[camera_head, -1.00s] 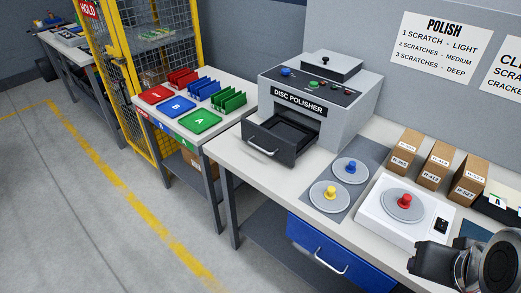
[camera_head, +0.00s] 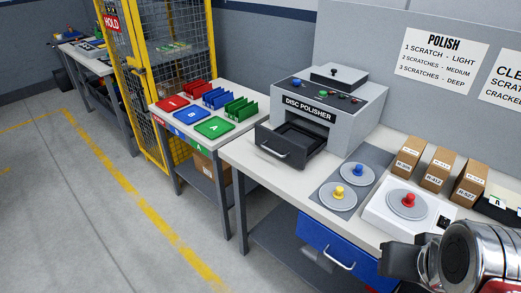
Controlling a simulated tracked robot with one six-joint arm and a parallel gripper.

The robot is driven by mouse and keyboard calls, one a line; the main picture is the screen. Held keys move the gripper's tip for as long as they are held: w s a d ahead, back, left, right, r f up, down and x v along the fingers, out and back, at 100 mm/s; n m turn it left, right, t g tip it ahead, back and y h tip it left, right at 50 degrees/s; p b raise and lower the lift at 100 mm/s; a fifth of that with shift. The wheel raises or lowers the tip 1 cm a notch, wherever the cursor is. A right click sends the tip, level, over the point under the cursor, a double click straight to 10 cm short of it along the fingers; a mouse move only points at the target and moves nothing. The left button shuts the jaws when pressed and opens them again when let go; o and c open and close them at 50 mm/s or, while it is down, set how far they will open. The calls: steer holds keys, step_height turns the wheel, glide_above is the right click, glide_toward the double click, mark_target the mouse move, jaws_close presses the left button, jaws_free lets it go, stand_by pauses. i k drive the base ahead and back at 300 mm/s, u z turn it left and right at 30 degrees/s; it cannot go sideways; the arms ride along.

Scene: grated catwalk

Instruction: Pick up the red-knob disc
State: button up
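The red-knob disc (camera_head: 392,204) is a grey round disc with a red knob (camera_head: 408,200) at its centre. It lies on a white square device (camera_head: 376,226) with a black switch, on the right part of the workbench. My arm (camera_head: 455,262) shows at the lower right corner, nearer the camera, as dark and shiny metal links.
The disc polisher (camera_head: 345,117) stands behind the discs with its drawer (camera_head: 291,144) open. Small brown boxes (camera_head: 437,168) stand behind the white device. A side table (camera_head: 165,129) holds red, blue and green trays. The floor (camera_head: 80,220) at left is clear.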

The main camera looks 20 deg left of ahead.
mark_target(406, 204)
steer(key=u, duration=1.85)
steer(key=k, duration=0.7)
steer(key=z, duration=0.95)
steer(key=i, duration=1)
steer(key=u, duration=0.1)
